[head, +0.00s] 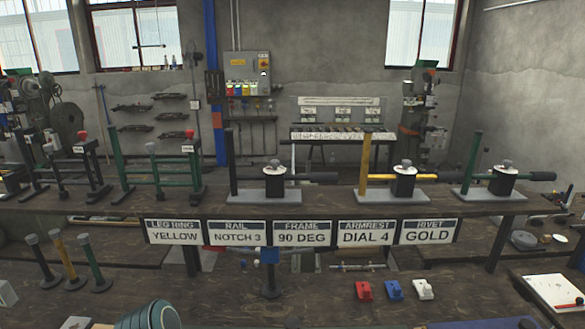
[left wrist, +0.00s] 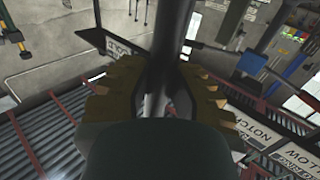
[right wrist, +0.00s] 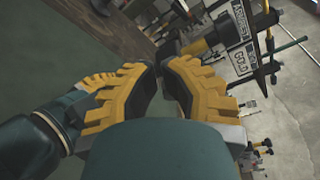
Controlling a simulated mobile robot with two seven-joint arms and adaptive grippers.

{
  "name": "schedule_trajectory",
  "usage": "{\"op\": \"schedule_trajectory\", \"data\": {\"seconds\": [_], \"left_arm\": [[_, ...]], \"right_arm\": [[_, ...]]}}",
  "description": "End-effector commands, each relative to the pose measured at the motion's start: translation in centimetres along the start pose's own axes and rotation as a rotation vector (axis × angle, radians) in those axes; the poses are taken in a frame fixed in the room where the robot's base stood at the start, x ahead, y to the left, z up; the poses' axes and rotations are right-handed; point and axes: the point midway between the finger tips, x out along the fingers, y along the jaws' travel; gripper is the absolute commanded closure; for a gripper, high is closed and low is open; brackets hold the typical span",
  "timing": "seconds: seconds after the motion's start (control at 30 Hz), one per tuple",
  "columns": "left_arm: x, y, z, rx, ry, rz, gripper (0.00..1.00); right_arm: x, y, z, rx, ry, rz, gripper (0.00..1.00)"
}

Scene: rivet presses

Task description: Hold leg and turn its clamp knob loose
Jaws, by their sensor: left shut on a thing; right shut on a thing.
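In the left wrist view my left gripper (left wrist: 160,82) is shut around a dark upright rod, the leg (left wrist: 162,55). In the right wrist view my right gripper (right wrist: 168,82) has its yellow and black fingers closed together on a small part. The fingers hide most of that part; it fits the clamp knob, but its shape is not clear. A short yellow cylinder (right wrist: 202,43) with a dark end lies just beyond the fingertips.
The raised bench shelf (head: 335,212) carries rivet presses and frames, with a sign reading LEG RING YELLOW (head: 174,232) on its front. Dark, yellow (head: 67,256) and green posts stand at left. Red, blue (head: 394,290) and white blocks lie on the front bench.

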Motion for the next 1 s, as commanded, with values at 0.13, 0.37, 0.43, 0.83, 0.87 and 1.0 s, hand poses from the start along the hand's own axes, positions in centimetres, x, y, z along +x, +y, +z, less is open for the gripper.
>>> {"op": "schedule_trajectory", "data": {"seconds": [0.13,0.37,0.43,0.83,0.87,1.0], "left_arm": [[0.0,-0.2,0.0,0.002,0.002,-0.005,1.00],[0.0,-0.2,0.0,0.003,0.003,-0.005,1.00],[0.0,-0.2,0.0,0.003,0.002,-0.005,1.00],[0.0,-0.1,0.0,0.002,0.001,-0.003,1.00],[0.0,-0.1,0.0,0.002,0.001,-0.003,1.00],[0.0,-0.1,0.0,0.001,0.001,-0.002,1.00]], "right_arm": [[0.0,0.1,-0.3,-0.002,0.008,0.002,1.00],[-0.1,0.3,0.4,-0.002,0.005,0.002,1.00],[-0.3,0.3,0.5,-0.002,0.005,0.002,1.00],[-4.2,0.3,-0.3,-0.002,0.001,0.002,1.00],[-4.5,0.3,-0.4,-0.002,0.001,0.001,1.00],[-5.6,0.3,-0.8,-0.001,0.002,0.001,1.00]]}}
